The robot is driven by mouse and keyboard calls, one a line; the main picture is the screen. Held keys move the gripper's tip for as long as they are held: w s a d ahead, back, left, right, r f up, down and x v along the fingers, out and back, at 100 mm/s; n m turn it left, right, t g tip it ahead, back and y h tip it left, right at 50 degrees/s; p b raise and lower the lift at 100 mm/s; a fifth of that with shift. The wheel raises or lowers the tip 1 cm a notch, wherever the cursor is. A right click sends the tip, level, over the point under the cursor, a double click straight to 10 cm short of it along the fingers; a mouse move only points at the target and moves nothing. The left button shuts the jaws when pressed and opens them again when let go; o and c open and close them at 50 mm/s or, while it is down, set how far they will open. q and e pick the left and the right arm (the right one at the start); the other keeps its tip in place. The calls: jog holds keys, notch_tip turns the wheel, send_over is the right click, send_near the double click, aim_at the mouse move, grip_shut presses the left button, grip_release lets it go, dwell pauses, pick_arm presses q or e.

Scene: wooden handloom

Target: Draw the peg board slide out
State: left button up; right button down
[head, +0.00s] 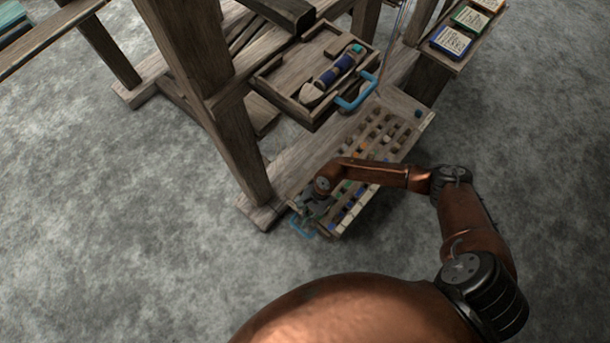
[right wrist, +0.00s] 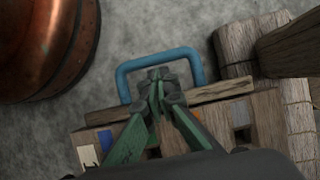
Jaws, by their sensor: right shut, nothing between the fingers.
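The peg board slide (head: 424,124) is a low wooden board with rows of coloured pegs, at the foot of the loom in the head view. My right forearm covers part of it. A blue handle (head: 301,230) is at its near left end. In the right wrist view the blue handle (right wrist: 128,70) is a loop beyond the board's wooden front edge (right wrist: 225,88). My right gripper (head: 307,212) is over this end. Its green fingers (right wrist: 158,82) are shut and empty, with their tips inside the handle's outline; contact cannot be told. My left gripper is not in view.
Above the slide, an open wooden drawer (head: 283,97) holds a shuttle (head: 328,80) and has its own blue handle (head: 357,95). A loom post (head: 240,150) stands left of the board. A shelf with cards (head: 450,42) is at upper right. Grey floor (head: 140,230) is clear at left.

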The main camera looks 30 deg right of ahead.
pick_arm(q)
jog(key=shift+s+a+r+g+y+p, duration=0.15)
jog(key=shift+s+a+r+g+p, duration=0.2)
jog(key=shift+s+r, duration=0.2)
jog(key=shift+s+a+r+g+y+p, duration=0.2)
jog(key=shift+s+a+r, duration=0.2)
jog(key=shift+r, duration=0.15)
pick_arm(e)
jog(key=s+a, duration=0.1)
jog(key=a, duration=0.5)
jog(key=shift+s+a, duration=0.3)
jog(key=shift+s, duration=0.05)
jog(key=shift+r, duration=0.1)
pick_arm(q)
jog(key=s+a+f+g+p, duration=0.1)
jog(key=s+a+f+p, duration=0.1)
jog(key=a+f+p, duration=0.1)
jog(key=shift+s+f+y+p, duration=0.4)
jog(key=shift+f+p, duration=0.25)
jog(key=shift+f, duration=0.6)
pick_arm(e)
jog(key=v, duration=1)
jog(key=shift+d, duration=0.25)
jog(key=shift+w, duration=0.1)
